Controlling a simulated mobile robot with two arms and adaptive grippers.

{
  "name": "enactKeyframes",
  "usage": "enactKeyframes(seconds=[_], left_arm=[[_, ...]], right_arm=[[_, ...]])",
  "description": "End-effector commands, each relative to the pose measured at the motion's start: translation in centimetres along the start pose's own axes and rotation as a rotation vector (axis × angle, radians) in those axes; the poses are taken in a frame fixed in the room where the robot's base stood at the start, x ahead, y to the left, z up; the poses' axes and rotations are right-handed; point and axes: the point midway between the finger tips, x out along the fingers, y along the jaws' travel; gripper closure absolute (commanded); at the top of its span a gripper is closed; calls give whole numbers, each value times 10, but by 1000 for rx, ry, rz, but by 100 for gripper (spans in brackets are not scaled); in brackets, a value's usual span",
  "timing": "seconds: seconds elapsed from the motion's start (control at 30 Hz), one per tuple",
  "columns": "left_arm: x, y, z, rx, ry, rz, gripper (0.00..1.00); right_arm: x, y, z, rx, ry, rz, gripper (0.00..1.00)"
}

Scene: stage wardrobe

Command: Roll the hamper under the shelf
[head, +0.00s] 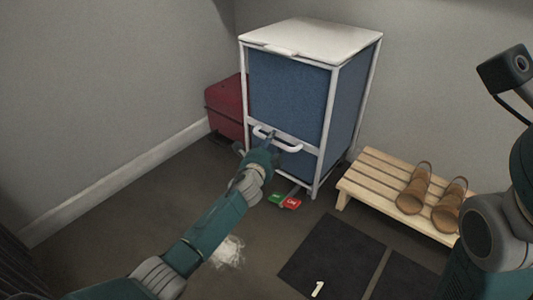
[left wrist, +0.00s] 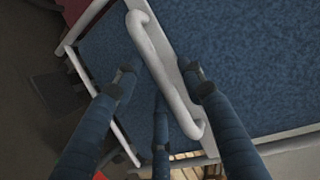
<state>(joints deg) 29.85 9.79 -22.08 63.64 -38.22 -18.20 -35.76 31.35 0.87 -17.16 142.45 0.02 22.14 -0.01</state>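The hamper (head: 288,90) is a tall blue fabric box in a white frame with a white lid, standing upright near the back corner. A white bar handle (head: 278,138) is on its front, with a green pedal (head: 276,199) and a red pedal (head: 292,202) low down. My left gripper (head: 266,143) is at the handle. In the left wrist view its fingers (left wrist: 159,70) are spread, with the handle (left wrist: 160,65) running between them and a gap beside the left finger. My right arm shows at the right edge, but its gripper does not. I cannot identify a shelf.
A red case (head: 226,106) stands against the wall, left of the hamper. A slatted wooden bench (head: 372,181) with brown boots (head: 414,188) is close on the right. A dark floor mat (head: 333,255) marked 1 lies in front. White powder (head: 229,252) is on the floor. The left floor is clear.

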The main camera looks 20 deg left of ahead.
Motion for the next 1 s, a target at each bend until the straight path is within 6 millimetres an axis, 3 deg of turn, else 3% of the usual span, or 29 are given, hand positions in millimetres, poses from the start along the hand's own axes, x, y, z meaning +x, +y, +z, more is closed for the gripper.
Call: enactKeyframes(seconds=[0.5,0.7,1.0], left_arm=[[-89,0,-3,1,6,0,60],[-101,0,-3,2,5,1,60],[-102,-1,-3,2,5,0,60]], right_arm=[[0,0,0,1,0,0,60],[0,0,0,1,0,0,60],[0,0,0,1,0,0,60]])
